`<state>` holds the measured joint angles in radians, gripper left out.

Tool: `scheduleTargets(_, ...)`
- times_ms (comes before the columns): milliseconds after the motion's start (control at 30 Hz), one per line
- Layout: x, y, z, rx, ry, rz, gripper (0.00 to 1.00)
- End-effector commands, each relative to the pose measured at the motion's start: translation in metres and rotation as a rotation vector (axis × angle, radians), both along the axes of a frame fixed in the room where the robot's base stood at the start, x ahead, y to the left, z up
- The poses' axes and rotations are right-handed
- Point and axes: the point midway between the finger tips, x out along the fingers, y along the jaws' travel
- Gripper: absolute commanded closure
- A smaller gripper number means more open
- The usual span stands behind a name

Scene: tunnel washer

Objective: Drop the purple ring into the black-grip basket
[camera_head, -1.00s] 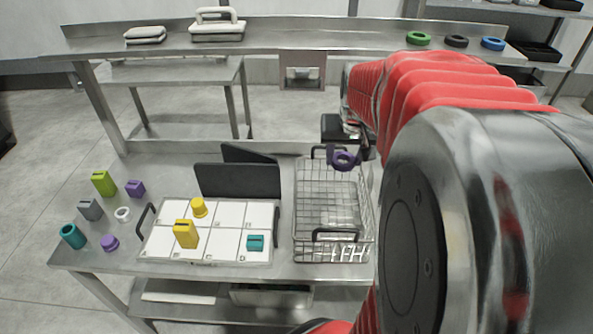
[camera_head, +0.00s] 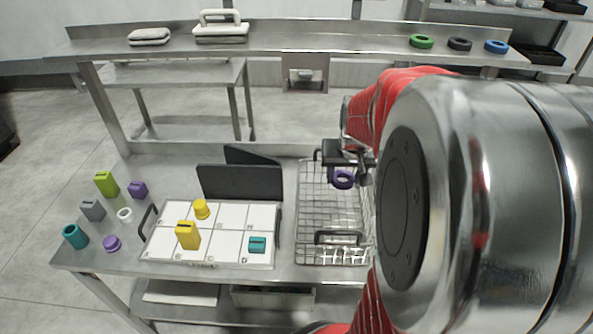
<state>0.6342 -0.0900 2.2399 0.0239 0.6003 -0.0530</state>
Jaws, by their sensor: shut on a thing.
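The purple ring (camera_head: 343,180) hangs from my gripper (camera_head: 349,168), over the far part of the wire basket. My gripper is shut on it; the fingertips are small and partly hidden by my own arm. The black-grip basket (camera_head: 318,215) is a metal wire basket with black grips at its near and far ends, standing on the steel table at the right. Its right side is partly hidden by my arm. I cannot tell exactly how high the ring is above the basket floor.
Left of the basket stand a white tray (camera_head: 205,262) with yellow and teal pieces and black upright panels (camera_head: 240,182). Several loose pieces lie at the table's left. Green, black and blue rings (camera_head: 496,47) lie on the back shelf.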

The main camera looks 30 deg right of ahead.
Motion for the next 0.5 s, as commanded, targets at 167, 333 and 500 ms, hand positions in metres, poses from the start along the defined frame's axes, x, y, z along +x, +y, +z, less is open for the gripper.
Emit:
scheduleTargets(167,-0.0002,0.0001,-0.0045,-0.001,-0.001,0.000,0.75)
scheduleTargets(333,0.0000,0.0000,-0.0043,-0.001,-0.001,0.000,0.75)
scheduleTargets(500,-0.0001,0.0000,-0.0043,-0.001,-0.001,0.000,0.44)
